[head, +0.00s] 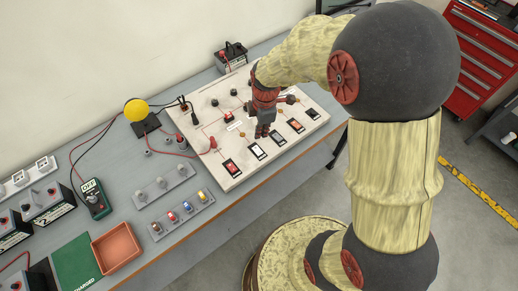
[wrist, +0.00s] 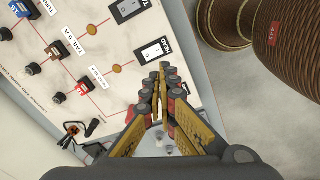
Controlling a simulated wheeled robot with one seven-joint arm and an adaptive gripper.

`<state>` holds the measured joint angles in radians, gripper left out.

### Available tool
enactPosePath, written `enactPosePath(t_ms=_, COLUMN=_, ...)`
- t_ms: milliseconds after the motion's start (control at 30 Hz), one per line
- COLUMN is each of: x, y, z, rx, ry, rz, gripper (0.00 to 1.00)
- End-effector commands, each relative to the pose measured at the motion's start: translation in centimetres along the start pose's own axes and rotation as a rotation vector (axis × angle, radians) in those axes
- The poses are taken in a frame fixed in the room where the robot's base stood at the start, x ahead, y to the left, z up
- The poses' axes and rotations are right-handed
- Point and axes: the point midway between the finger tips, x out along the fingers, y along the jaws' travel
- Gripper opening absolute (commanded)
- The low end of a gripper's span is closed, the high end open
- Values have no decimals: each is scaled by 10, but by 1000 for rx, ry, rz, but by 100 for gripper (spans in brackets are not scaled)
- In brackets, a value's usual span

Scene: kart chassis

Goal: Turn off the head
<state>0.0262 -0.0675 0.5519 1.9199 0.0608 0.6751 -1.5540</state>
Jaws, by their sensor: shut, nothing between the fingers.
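I cannot tell whether the fingertips touch anything. My gripper and arm hide part of the board there.
Another switch (wrist: 125,9) and a red breaker (wrist: 82,88) are on the board. A yellow ball-shaped lamp (head: 136,110), a green meter (head: 95,200) and an orange tray (head: 117,248) stand on the bench to the left. A red tool cabinet (head: 487,55) is at right.

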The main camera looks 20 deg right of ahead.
Motion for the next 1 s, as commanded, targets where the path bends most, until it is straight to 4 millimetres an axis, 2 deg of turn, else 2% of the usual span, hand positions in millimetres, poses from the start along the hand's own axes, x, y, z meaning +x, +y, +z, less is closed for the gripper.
enactPosePath(t_ms=100, x=-5, y=13, z=-1, rx=-169, ry=1, rz=34, gripper=0)
enactPosePath(t_ms=333, x=-5, y=16, z=-2, rx=-371, ry=-5, rz=48, gripper=0)
enactPosePath(t_ms=767, x=-5, y=16, z=-2, rx=-406, ry=-5, rz=48, gripper=0)
enactPosePath(t_ms=867, x=0, y=16, z=-2, rx=-405, ry=-5, rz=46, gripper=0)
enactPosePath(t_ms=1000, x=16, y=16, z=-2, rx=-405, ry=-5, rz=45, gripper=0)
